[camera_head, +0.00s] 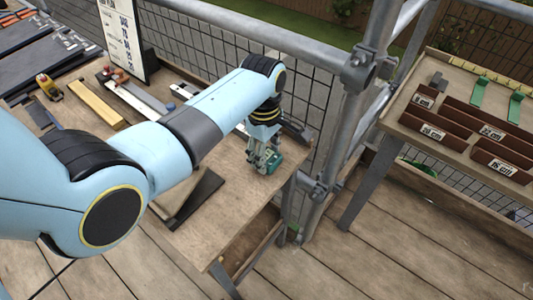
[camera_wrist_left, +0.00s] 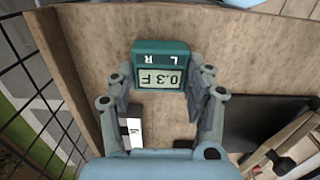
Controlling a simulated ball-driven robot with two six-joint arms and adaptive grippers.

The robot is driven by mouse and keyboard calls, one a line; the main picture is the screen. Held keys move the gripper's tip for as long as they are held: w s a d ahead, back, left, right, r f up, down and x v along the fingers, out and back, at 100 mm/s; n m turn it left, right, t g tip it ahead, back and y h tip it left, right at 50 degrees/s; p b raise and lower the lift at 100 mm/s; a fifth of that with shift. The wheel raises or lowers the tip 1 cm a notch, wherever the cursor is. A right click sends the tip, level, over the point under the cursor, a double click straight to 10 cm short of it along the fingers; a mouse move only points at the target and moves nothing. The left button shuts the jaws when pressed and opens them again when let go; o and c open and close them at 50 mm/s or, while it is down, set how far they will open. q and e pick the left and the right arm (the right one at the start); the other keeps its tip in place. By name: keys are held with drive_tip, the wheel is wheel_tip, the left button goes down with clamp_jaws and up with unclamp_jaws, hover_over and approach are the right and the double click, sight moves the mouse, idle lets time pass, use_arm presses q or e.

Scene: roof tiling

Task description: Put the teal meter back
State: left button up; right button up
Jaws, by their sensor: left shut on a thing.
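The teal meter (camera_wrist_left: 160,54) has a grey display with dark characters, upside down in the left wrist view, and the letters L and R on its case. My left gripper (camera_wrist_left: 161,85) is shut on it, with one finger on each side. In the head view the left gripper (camera_head: 262,160) points down over the right end of the wooden table (camera_head: 235,215), and the meter (camera_head: 270,163) shows at its fingertips. I cannot tell whether the meter touches the table top. My right gripper is not in view.
A dark flat piece (camera_head: 197,200) lies on the table left of the gripper. A scaffold post (camera_head: 335,150) and mesh stand close to the right. A second table holds brown labelled bins (camera_head: 435,132) and green brackets (camera_head: 480,92). A white labelled item (camera_wrist_left: 133,127) lies near the fingers.

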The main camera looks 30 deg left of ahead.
use_arm(q)
drive_tip(key=shift+f, duration=0.15)
drive_tip(key=o, duration=1.2)
wheel_tip(320, 180, up, 12)
drive_tip(key=p, duration=0.1)
drive_tip(key=shift+a, duration=0.25)
